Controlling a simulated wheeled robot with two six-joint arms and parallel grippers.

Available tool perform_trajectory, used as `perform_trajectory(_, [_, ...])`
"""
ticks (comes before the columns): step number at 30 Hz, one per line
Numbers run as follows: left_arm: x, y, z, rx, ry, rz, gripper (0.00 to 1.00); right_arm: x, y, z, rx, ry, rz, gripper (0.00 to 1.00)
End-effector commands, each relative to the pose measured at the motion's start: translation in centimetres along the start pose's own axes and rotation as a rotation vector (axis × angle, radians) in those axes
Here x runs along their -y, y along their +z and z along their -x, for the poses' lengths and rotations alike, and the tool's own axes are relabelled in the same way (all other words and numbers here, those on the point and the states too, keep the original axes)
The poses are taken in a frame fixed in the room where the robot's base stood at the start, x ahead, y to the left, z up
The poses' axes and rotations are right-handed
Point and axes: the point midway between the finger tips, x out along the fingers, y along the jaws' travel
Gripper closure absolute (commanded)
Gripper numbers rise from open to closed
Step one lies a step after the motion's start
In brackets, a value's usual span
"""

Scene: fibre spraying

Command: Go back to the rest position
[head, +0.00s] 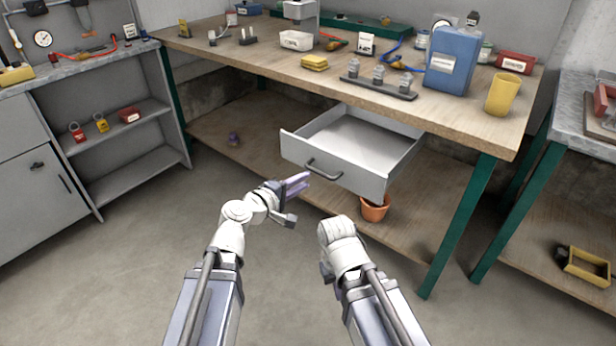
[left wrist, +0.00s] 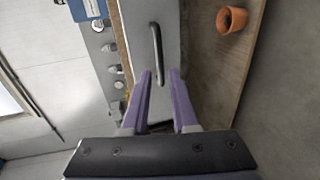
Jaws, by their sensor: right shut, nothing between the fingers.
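My left gripper (head: 302,182) has its purple fingers parted, just in front of the open drawer (head: 350,150) under the workbench. In the left wrist view my left gripper (left wrist: 160,76) shows a gap between the fingertips. The drawer's dark handle (left wrist: 156,52) lies ahead, its near end in line with that gap. It also shows in the head view (head: 322,172). I see nothing held, and I cannot tell whether a finger touches the handle. My right gripper (head: 327,270) is low, right of the left one, shut and empty, mostly hidden by its wrist.
The drawer sticks out from the wooden workbench (head: 240,68) and looks empty. A terracotta pot (head: 374,209) stands on the lower shelf below it. The bench top carries a blue canister (head: 453,60), a yellow cup (head: 503,94) and other items. The floor (head: 110,270) at left is clear.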

Motion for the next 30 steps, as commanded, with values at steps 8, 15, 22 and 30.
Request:
perform_trajectory(8, [0.0, 0.0, -0.1, 0.0, 0.0, 0.0, 0.73, 0.0, 0.0, 0.0, 0.0, 0.0, 0.0, 1.0])
perform_trajectory(15, [1.8, 0.9, -0.1, 0.049, -0.079, -0.097, 0.73, 0.0, 0.0, 0.0, 0.0, 0.0, 0.0, 1.0])
perform_trajectory(22, [11.2, 2.8, 2.8, 0.277, -0.495, -0.493, 0.73, 0.0, 0.0, 0.0, 0.0, 0.0, 0.0, 1.0])
perform_trajectory(30, [18.9, 0.6, 10.2, 0.486, -0.962, -0.755, 0.73, 0.0, 0.0, 0.0, 0.0, 0.0, 0.0, 1.0])
